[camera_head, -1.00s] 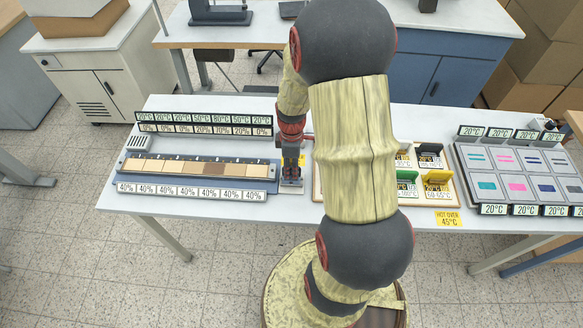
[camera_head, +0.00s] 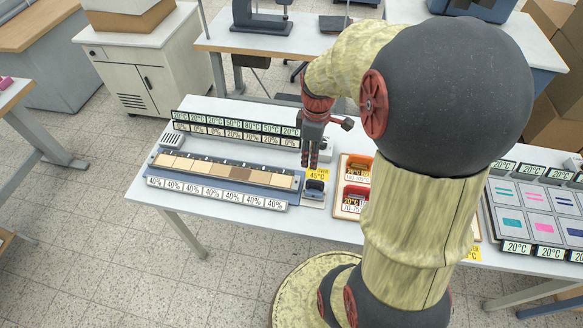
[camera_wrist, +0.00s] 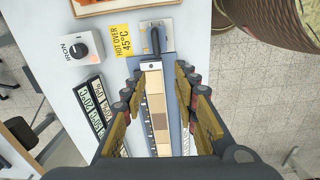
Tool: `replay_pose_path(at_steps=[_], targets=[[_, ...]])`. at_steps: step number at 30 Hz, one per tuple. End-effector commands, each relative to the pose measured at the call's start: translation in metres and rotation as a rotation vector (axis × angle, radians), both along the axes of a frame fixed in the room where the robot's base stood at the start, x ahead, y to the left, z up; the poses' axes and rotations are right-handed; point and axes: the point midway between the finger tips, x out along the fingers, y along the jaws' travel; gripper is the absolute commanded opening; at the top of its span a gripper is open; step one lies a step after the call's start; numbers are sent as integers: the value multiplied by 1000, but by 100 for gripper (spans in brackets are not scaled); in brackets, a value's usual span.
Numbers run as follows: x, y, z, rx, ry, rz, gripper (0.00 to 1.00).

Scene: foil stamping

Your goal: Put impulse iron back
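The impulse iron (camera_head: 315,188) is a small grey piece with a dark handle. It stands on the table just past the right end of the strip holder. In the wrist view the black handle (camera_wrist: 155,42) shows over a light grey plate (camera_wrist: 165,27).
The strip holder (camera_head: 225,172) with tan squares and percent labels lies left. A rack with red holders (camera_head: 356,170) stands right, partly hidden by my arm. A tray of coloured swatches (camera_head: 537,205) is far right. A box marked IRON (camera_wrist: 75,48) has a knob.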

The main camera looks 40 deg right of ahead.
Motion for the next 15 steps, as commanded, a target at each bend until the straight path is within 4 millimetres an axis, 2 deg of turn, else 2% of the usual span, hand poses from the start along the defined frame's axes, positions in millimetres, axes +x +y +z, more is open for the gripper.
replay_pose_path(at_steps=[1, 4, 9, 12, 15], targets=[[4, 18, 22, -18, -39, -28, 30], [1, 61, 63, -34, -122, -136, 30], [-24, 133, 122, 1, -280, -336, 30], [-45, 165, 144, 52, -356, -441, 30], [-63, 187, 156, 106, -408, -525, 30]])
